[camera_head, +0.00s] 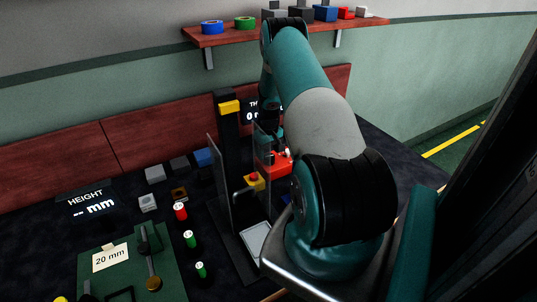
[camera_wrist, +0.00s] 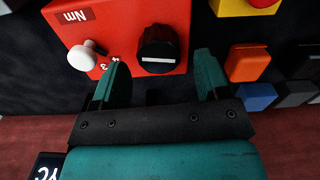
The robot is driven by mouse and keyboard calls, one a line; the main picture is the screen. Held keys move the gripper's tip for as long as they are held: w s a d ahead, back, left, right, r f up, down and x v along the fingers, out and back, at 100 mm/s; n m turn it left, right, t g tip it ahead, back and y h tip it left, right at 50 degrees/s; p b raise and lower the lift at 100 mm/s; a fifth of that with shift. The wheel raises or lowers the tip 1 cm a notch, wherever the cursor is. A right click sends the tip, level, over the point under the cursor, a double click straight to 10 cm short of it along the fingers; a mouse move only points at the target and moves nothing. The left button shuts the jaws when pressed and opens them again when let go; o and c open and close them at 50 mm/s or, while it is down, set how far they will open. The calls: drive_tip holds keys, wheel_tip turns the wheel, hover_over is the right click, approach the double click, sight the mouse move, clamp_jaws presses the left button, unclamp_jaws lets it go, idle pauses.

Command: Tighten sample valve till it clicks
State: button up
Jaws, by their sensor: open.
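A red box (camera_wrist: 110,28) marked "Nm" fills the upper left of the wrist view. It carries a round black knob (camera_wrist: 158,42) with a white line and a small white knob (camera_wrist: 82,56). No part is labelled as the sample valve. My gripper (camera_wrist: 162,75) is open and empty, its two teal fingers spread. In the picture the black knob lies between and just beyond the fingertips; I cannot tell whether they touch it. The red box also shows in the head view (camera_head: 272,165), partly behind my arm. The fingertips are hard to make out there.
A yellow box with a red button (camera_head: 254,181) stands beside the red box. Clear upright panels (camera_head: 218,185) and a black column (camera_head: 228,130) stand to the left. Several small blocks and green and red cylinders (camera_head: 190,239) lie further left. A shelf (camera_head: 225,37) holds coloured items.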

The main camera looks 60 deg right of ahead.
drive_tip(key=shift+f, duration=1.4)
drive_tip(key=c, duration=0.9)
drive_tip(key=shift+f+m+b, duration=0.25)
drive_tip(key=shift+m+b, duration=0.75)
drive_tip(key=shift+b, duration=0.15)
drive_tip(key=shift+c, duration=0.2)
drive_tip(key=shift+d+r+m+b, duration=0.1)
drive_tip(key=shift+r+m+b, duration=0.15)
drive_tip(key=shift+m+b, duration=0.55)
drive_tip(key=shift+p, duration=0.35)
drive_tip(key=o, duration=0.9)
drive_tip(key=shift+o, duration=0.2)
